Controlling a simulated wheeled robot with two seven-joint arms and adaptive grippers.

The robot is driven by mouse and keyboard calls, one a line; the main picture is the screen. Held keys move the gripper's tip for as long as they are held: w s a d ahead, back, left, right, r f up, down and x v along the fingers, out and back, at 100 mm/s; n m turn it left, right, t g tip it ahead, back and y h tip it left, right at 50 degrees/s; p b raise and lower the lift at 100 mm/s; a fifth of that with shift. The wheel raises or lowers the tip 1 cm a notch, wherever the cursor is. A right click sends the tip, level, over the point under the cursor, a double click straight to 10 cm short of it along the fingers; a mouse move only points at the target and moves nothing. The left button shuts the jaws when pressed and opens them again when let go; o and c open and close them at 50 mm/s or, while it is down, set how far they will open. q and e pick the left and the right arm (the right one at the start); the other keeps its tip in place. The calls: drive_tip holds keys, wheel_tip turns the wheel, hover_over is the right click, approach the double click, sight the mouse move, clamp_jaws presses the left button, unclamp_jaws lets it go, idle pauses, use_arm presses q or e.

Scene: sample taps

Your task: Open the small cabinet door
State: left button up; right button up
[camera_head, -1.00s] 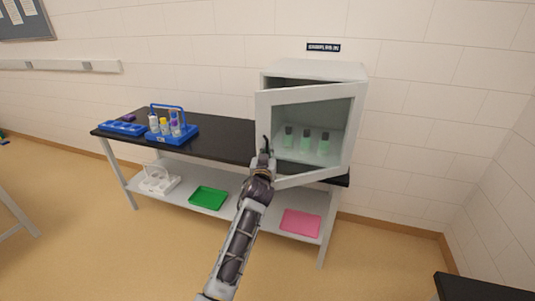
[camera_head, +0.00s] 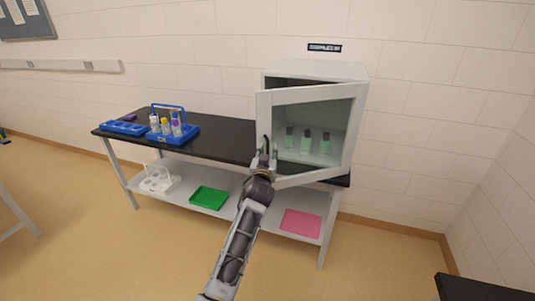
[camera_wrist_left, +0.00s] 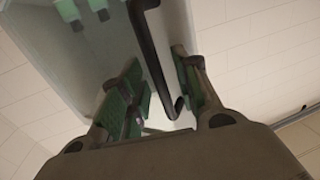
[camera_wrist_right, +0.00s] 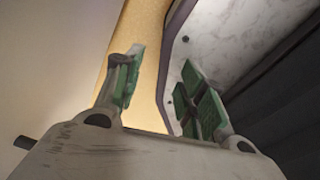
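The small cabinet (camera_head: 318,70) stands on the right end of the black bench. Its white-framed glass door (camera_head: 305,93) is ajar, swung out on the left with a dark gap along the top. A black bar handle (camera_head: 267,147) is at the door's left edge. My left gripper (camera_head: 264,158) is at the lower part of this handle. In the left wrist view, the handle (camera_wrist_left: 152,55) runs between the spread fingers (camera_wrist_left: 160,95); firm contact is not visible. My right gripper (camera_wrist_right: 160,90) is open and empty in its wrist view, outside the head view.
Several green-tinted bottles (camera_head: 306,143) show through the glass. A blue rack with bottles (camera_head: 173,135) and a blue tray (camera_head: 123,128) are on the bench's left. The lower shelf holds a green tray (camera_head: 209,197) and a pink tray (camera_head: 301,223). A dark tabletop (camera_head: 480,290) is at lower right.

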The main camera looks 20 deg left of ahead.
use_arm(q)
drive_tip(key=s+d, duration=0.1)
drive_tip(key=s, duration=0.6)
drive_tip(key=shift+s, duration=0.2)
idle(0.4)
